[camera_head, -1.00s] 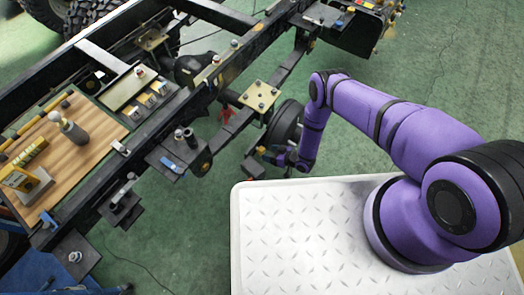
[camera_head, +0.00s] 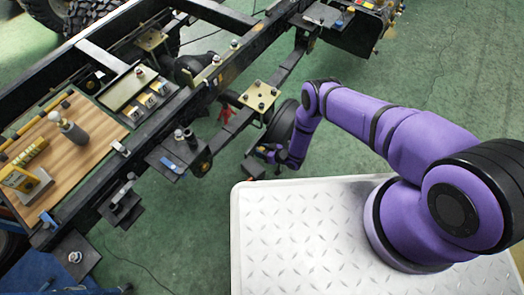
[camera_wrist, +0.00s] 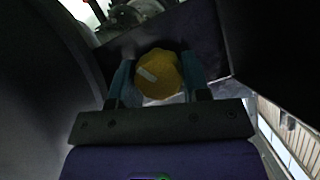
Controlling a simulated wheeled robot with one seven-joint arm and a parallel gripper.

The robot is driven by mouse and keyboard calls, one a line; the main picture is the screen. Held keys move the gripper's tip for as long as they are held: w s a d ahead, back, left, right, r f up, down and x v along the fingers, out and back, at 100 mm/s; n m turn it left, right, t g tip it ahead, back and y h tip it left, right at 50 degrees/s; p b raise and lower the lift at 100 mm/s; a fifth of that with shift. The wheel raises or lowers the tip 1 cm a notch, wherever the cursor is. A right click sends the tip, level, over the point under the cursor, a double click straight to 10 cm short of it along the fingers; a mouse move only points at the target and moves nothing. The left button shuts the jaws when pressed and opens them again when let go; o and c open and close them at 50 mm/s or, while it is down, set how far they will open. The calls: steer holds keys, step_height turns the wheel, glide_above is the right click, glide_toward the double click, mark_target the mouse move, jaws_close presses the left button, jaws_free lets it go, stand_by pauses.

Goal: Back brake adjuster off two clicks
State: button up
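In the wrist view a rounded yellow-orange knob (camera_wrist: 160,76) with a pale mark on its face sits between the two teal fingers of my gripper (camera_wrist: 158,72). It looks like the brake adjuster. The fingers flank it left and right, very close to its sides; whether they press on it is unclear. In the head view my gripper (camera_head: 268,153) is low beside the dark wheel drum (camera_head: 281,125) under the chassis frame. The knob is hard to make out there.
The dark chassis rail (camera_head: 185,97) runs diagonally to the left of my arm. A wooden board (camera_head: 88,145) with tools and a blocky yellow item lies on the frame. A red part (camera_head: 227,113) hangs near the drum. Green floor is open at right.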

steer(key=shift+s+n+t+h, duration=0.15)
steer(key=shift+n+t+h, duration=0.75)
steer(key=shift+n, duration=1)
steer(key=o, duration=0.9)
steer(key=shift+o, duration=0.2)
steer(key=v, duration=1)
steer(key=shift+s+d, duration=0.15)
steer(key=shift+s, duration=0.2)
